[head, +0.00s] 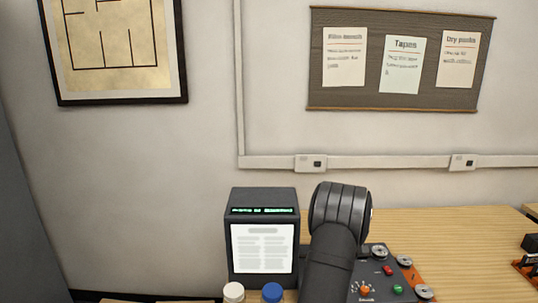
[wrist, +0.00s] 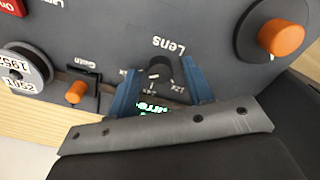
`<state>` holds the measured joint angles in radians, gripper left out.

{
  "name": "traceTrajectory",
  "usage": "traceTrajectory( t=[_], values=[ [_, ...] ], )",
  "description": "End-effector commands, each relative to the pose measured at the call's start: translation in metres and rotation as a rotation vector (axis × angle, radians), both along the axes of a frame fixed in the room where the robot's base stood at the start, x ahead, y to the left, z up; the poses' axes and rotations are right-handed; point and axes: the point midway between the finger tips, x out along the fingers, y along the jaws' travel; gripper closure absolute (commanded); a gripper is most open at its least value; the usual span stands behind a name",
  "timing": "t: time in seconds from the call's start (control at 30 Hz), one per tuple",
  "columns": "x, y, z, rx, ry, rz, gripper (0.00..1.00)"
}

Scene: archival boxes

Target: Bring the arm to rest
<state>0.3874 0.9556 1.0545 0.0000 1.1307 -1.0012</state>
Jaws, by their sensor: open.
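My gripper (wrist: 160,72) shows in the wrist view as two blue fingers, spread apart. The fingers are on either side of a small dark knob (wrist: 160,75) beside the word "Lens" on a dark grey control panel (wrist: 215,20). I cannot tell whether they touch the knob. Nothing else shows between the fingers except a bit of green lettering near their bases. In the head view my dark arm stands in front of the control panel (head: 375,262) and hides part of it; the fingers are hidden there.
A dark box with a lit page (head: 262,247) stands left of my arm. White (head: 233,291) and blue (head: 272,292) round caps are in front of it. The panel carries orange knobs (wrist: 280,38), a red button (head: 389,271) and reels (head: 404,262).

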Motion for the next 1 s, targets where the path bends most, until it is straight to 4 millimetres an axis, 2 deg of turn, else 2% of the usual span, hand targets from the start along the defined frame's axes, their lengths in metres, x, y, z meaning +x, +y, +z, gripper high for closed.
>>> traceTrajectory(
  t=[0.93,0.97,1.0],
  values=[
    [0.000,0.000,0.000,0.000,0.001,0.771,0.53],
    [0.000,0.000,0.001,0.000,0.000,0.789,0.53],
    [0.001,0.000,0.011,-0.002,-0.001,0.784,0.53]
  ],
)
